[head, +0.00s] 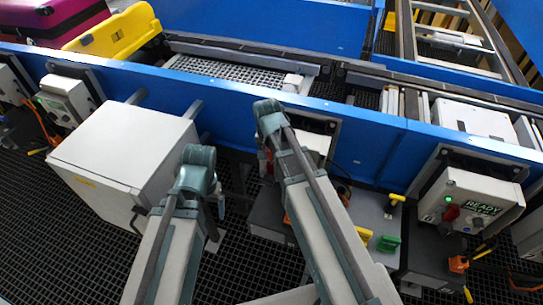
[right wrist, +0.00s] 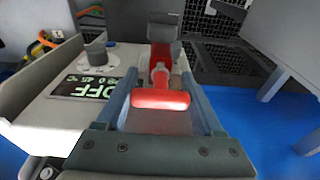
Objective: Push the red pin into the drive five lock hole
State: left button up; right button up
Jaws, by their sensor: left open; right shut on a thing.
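The red pin (right wrist: 160,99) has a crossbar handle, which lies between the two fingers of my right gripper (right wrist: 161,76) in the right wrist view. The gripper is shut on this handle. Its red shaft points away from me toward a red part and a grey bracket (right wrist: 164,27); I cannot tell whether its tip is in a hole. The drive box (right wrist: 112,62) beside it has a display reading OFF and a grey knob. In the head view my right arm mostly hides this box and the pin. My left gripper (head: 220,207) is open and empty, low beside the white cabinet.
A white cabinet (head: 120,150) stands left of my arms. A drive box (head: 470,203) reading READY is at the right. The blue conveyor rail (head: 375,140) runs behind.

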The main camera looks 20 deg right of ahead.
jog(key=shift+f+b, duration=0.8)
jog(key=shift+f, duration=0.05)
jog(key=o, duration=1.4)
jog(key=shift+r, duration=0.15)
jog(key=r+p, duration=0.4)
jog(key=s+r+p, duration=0.1)
jog(key=r+p, duration=0.4)
jog(key=a+r+p, duration=0.1)
jog(key=r+p, duration=0.3)
jog(key=p, duration=0.1)
jog(key=shift+s+r, duration=0.25)
jog(key=shift+s, duration=0.1)
jog(key=shift+f, duration=0.1)
jog(key=f+b, duration=0.4)
jog(key=w+f+b, duration=0.1)
jog(key=f+b, duration=0.3)
jog(key=b, duration=0.1)
jog(key=d+f+b, duration=0.1)
jog(key=f+b, duration=0.3)
jog(key=f, duration=0.1)
jog(key=shift+w, duration=0.35)
